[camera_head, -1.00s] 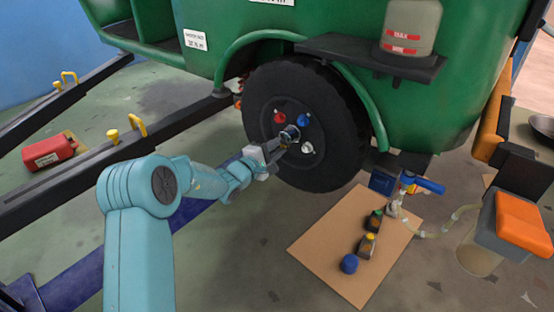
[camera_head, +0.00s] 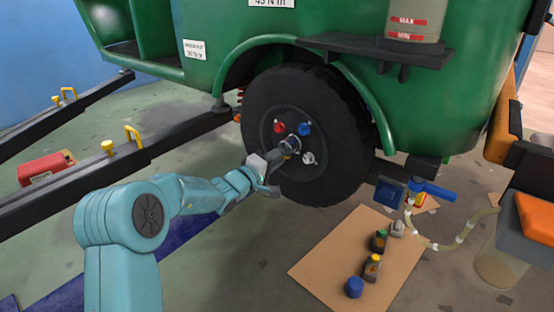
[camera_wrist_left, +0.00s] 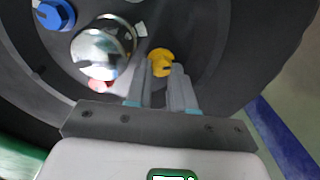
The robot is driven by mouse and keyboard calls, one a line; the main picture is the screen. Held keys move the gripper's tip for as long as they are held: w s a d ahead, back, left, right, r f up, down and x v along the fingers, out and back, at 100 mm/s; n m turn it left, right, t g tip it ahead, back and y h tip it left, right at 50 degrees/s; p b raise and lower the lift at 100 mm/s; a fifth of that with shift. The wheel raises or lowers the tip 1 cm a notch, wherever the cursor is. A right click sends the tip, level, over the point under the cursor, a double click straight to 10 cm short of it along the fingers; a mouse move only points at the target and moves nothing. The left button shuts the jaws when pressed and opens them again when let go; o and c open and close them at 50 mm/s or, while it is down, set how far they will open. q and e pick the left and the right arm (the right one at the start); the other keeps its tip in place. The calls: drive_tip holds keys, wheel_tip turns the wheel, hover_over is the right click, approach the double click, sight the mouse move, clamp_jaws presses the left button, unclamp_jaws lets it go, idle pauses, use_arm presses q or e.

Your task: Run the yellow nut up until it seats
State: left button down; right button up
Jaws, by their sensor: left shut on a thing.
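The yellow nut (camera_wrist_left: 161,62) is at the wheel's hub face, beside the shiny hub cap (camera_wrist_left: 103,50). In the head view the yellow nut (camera_head: 287,156) is mostly hidden by my gripper. My left gripper (camera_wrist_left: 162,76) has a finger on each side of the nut and is shut on it. In the head view the left gripper (camera_head: 283,155) reaches the lower part of the hub. Whether the nut touches the wheel face is not clear. The right gripper is not in view.
A blue nut (camera_head: 304,128), a red nut (camera_head: 279,127) and a pale nut (camera_head: 308,158) sit around the hub. The black tyre (camera_head: 345,180) surrounds them under the green fender (camera_head: 225,60). A cardboard sheet (camera_head: 325,255) with small bottles lies at right.

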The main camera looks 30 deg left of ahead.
use_arm(q)
drive_tip(key=shift+a+f, duration=0.1)
drive_tip(key=c, duration=1)
unclamp_jaws()
drive_tip(key=shift+o, duration=0.2)
